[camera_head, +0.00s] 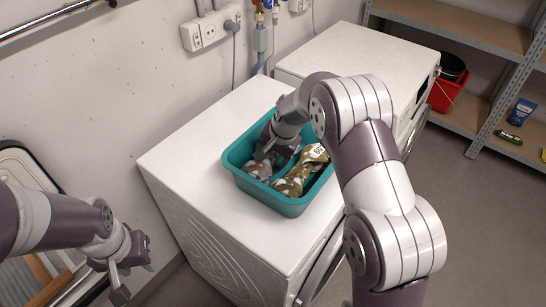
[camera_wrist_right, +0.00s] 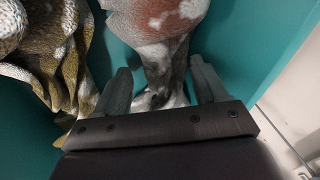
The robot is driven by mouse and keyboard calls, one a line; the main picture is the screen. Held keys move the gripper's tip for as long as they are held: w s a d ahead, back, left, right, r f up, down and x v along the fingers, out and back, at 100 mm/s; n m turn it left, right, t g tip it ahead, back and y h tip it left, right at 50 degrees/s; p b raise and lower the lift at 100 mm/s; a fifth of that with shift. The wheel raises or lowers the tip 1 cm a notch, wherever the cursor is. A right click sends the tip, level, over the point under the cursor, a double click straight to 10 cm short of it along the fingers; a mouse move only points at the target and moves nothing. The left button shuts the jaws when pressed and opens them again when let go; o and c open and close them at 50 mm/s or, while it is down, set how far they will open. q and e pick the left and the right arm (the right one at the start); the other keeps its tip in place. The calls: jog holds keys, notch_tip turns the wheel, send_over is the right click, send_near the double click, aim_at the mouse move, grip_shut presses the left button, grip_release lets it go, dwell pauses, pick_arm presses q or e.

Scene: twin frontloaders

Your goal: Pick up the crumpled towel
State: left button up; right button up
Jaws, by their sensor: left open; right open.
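A teal basin (camera_head: 238,179) stands on the near white machine. In it lies a crumpled reddish-grey towel with pale spots (camera_head: 258,170), partly hidden by my right gripper (camera_head: 264,155). Beside it is a crumpled olive-brown patterned cloth (camera_head: 291,184). My right gripper reaches down into the basin. In the right wrist view its fingers (camera_wrist_right: 163,82) are apart, and the narrow lower end of the reddish-grey towel (camera_wrist_right: 158,50) lies between them. The olive cloth (camera_wrist_right: 62,55) is left of the fingers. My left gripper (camera_head: 135,270) is open and empty, away from the basin at the lower left.
The near machine's white top (camera_head: 190,150) is clear around the basin. A second white machine (camera_head: 350,55) stands behind it. A wall socket box (camera_head: 212,28) and pipes are at the back. A metal shelf (camera_head: 490,120) with a red bucket (camera_head: 447,92) is at right.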

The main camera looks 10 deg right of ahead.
aim_at(272, 152)
jog(key=shift+s+d+f, duration=0.1)
jog(key=shift+s+f, duration=0.1)
jog(key=shift+f, duration=0.25)
jog(key=shift+w+a+f, duration=0.2)
jog(key=shift+w+a, duration=0.05)
jog(key=shift+w, duration=0.2)
jog(key=shift+a, duration=0.1)
jog(key=c, duration=0.4)
jog(key=shift+r, duration=0.2)
grip_shut()
notch_tip(272, 152, up, 10)
